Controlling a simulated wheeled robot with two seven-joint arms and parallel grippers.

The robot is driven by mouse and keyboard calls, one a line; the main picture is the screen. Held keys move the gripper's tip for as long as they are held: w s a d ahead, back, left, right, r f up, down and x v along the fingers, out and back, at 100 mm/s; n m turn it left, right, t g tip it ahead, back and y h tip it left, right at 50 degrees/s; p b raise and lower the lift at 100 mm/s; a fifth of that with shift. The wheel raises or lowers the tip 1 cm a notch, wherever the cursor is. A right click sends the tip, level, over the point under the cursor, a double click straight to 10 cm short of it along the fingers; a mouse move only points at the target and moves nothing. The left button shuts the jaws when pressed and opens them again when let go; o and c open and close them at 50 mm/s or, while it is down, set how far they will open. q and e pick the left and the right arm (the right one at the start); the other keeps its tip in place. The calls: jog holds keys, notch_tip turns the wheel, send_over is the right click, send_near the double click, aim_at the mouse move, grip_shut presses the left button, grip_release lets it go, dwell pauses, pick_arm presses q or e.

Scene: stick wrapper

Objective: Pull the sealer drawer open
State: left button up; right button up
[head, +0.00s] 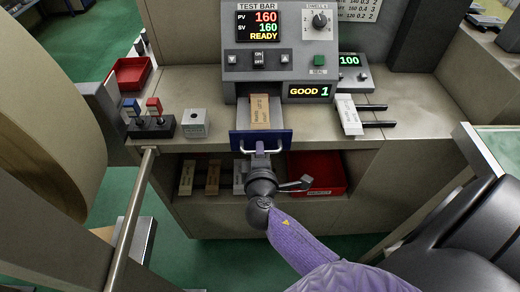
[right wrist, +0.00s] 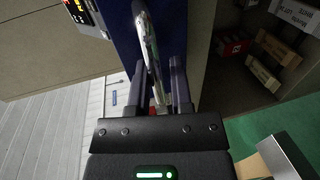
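The sealer (head: 285,62) stands on the bench with a lit TEST BAR display reading READY. Its drawer (head: 243,117) stands out of the front of the machine, with a brown stick packet (head: 260,111) lying in it. The drawer has a blue front panel (head: 285,136) and a metal bar handle (head: 278,149). My right gripper (head: 260,150) is at the handle, its fingers on both sides of the bar. In the right wrist view the handle (right wrist: 150,45) runs between the fingers (right wrist: 161,85), which look closed on it. My left gripper is not in view.
On the bench left are a red tray (head: 131,72), a stand with red and blue tops (head: 151,121) and a small grey block (head: 196,124). A white packet (head: 348,114) lies on a two-pronged rack at right. Below, a shelf holds packets (head: 187,177) and a red bin (head: 316,171).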

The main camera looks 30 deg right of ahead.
jog(key=shift+o, duration=1.4)
jog(key=shift+r, duration=0.1)
jog(key=v, duration=1)
jog(key=shift+p, duration=0.4)
jog(key=s+a+f+m+g+y, duration=0.1)
jog(key=s+f+g+y, duration=0.25)
jog(key=s+f, duration=0.6)
jog(key=s+a+f+m+g+y, duration=0.1)
jog(key=s+f+g+y, duration=0.3)
jog(key=f, duration=1.1)
jog(key=s+d+f+m+g, duration=0.1)
jog(key=s+f+m+g, duration=0.1)
jog(key=s, duration=0.5)
jog(key=s+d+f+m+g, duration=0.1)
jog(key=s+f+m+g, duration=0.2)
jog(key=s, duration=0.5)
jog(key=shift+f+m, duration=0.9)
jog(key=shift+m, duration=0.2)
